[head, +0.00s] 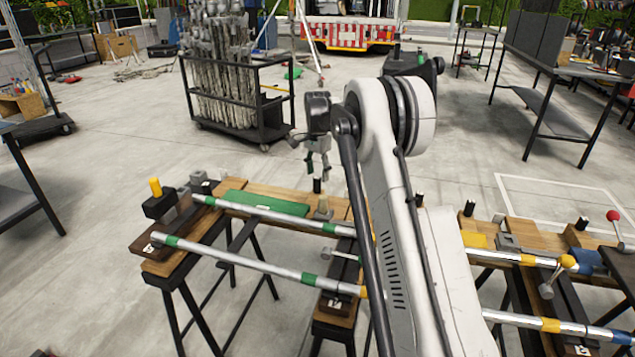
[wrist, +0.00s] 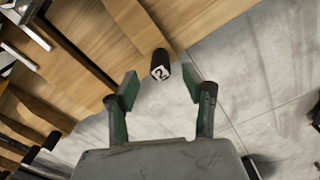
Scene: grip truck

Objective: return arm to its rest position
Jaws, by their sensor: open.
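My arm (head: 400,220) rises from the bottom of the head view and bends at a large white and black joint near the top. My gripper (head: 318,172) hangs down from it, above the far edge of the wooden bench. In the wrist view my gripper (wrist: 160,90) is open, its two green-sided fingers apart, with nothing held between them. A black post with a white "2" label (wrist: 160,72) shows beyond the fingertips, at the edge of the wood. I cannot tell its exact distance from the fingers.
Silver pipes with green bands (head: 265,265) lie across the trestle bench (head: 160,268). More pipes with yellow bands (head: 540,322) lie at right, near a red ball knob (head: 613,216). A black cart of stands (head: 240,105) is behind. Open concrete floor (head: 110,150) lies at left.

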